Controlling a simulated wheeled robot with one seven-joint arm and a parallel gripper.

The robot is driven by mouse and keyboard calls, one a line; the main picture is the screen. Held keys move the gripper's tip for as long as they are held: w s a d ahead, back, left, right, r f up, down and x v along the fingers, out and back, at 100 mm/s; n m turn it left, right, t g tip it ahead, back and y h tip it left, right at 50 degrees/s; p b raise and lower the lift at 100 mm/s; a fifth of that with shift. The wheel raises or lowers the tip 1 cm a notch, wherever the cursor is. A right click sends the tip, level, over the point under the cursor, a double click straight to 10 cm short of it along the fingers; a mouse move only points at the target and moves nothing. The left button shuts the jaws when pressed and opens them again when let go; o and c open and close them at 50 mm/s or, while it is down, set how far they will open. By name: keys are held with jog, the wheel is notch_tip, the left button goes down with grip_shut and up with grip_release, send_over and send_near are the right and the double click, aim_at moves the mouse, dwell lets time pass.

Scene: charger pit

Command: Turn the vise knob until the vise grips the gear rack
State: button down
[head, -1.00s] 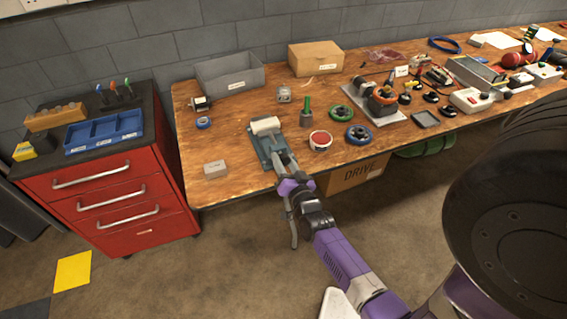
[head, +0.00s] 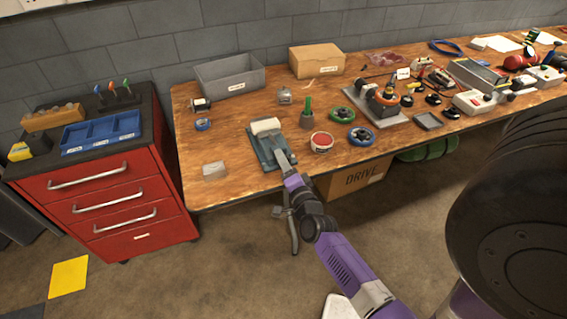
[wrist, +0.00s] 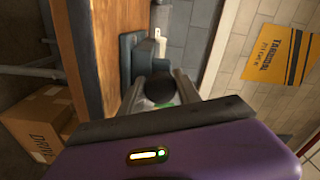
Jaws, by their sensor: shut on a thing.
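The blue-grey vise (head: 258,153) sits near the front edge of the wooden bench, and part of it shows in the wrist view (wrist: 127,58). A pale, roller-like piece (head: 266,126) lies across its far end; I cannot tell whether this is the gear rack or whether the jaws touch it. The round black vise knob (wrist: 159,88) shows between the two fingers in the wrist view. My gripper (head: 283,160) reaches the near end of the vise and is shut on the knob. In the head view the gripper hides the knob.
A small grey block (head: 214,170) lies left of the vise. A red-topped round tin (head: 321,142) and a blue ring-shaped part (head: 361,136) stand to its right. A red drawer cabinet (head: 110,205) stands left of the bench. A cardboard box (head: 360,180) is under the bench.

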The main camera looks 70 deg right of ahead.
dwell(0.3)
jog(key=c, duration=0.9)
grip_release()
jog(key=shift+s, duration=0.1)
jog(key=v, duration=0.7)
jog(key=shift+s+a, duration=0.2)
jog(key=shift+a, duration=0.1)
